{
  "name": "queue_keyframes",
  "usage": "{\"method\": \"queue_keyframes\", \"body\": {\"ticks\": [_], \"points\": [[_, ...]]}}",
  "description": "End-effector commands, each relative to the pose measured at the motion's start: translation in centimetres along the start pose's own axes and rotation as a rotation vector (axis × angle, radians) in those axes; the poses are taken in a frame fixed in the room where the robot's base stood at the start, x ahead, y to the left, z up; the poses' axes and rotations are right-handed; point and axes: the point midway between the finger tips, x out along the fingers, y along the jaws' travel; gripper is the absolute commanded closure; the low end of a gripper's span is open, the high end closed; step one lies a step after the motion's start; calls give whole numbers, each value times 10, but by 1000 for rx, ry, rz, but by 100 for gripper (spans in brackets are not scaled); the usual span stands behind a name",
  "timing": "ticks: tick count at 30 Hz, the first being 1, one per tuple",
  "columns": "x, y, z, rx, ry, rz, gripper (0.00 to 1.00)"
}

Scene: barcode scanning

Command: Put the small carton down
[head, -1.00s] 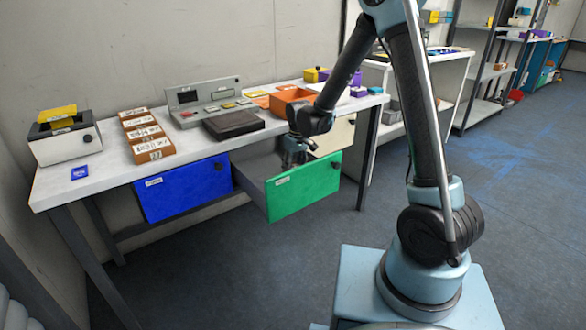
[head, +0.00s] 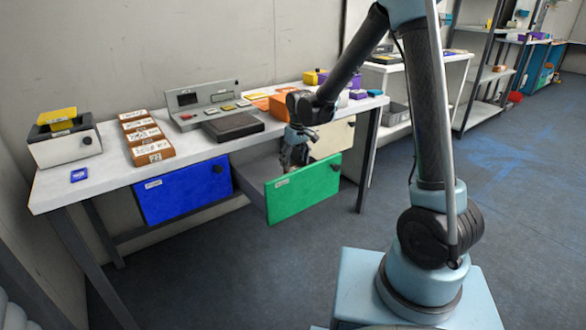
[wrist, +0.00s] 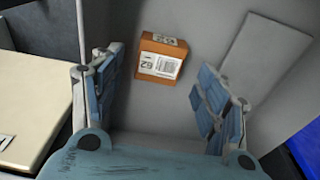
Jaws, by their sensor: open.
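The small carton (wrist: 160,58) is an orange-brown box with a white barcode label. In the wrist view it lies on the grey floor of the pulled-out drawer with the green front (head: 303,188). My gripper (head: 292,162) hangs over that drawer, behind its green front. In the wrist view my gripper (wrist: 163,90) is open, with its blue-padded fingers on either side and a gap to the carton, which lies beyond them. The drawer front hides the carton in the head view.
On the white table (head: 110,180) are a row of brown cartons (head: 146,138), a grey console (head: 210,103), a dark pad (head: 233,126) and an orange tray (head: 285,103). The blue drawer (head: 183,190) and a cream drawer (head: 335,138) flank the green one. Open floor lies in front.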

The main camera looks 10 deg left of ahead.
Motion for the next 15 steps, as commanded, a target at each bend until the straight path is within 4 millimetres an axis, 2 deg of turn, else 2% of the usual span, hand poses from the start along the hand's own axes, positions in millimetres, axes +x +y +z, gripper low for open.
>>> {"method": "queue_keyframes", "body": {"ticks": [9,15], "points": [[-50,0,1,0,0,0,32],[-69,0,0,0,0,0,32]]}}
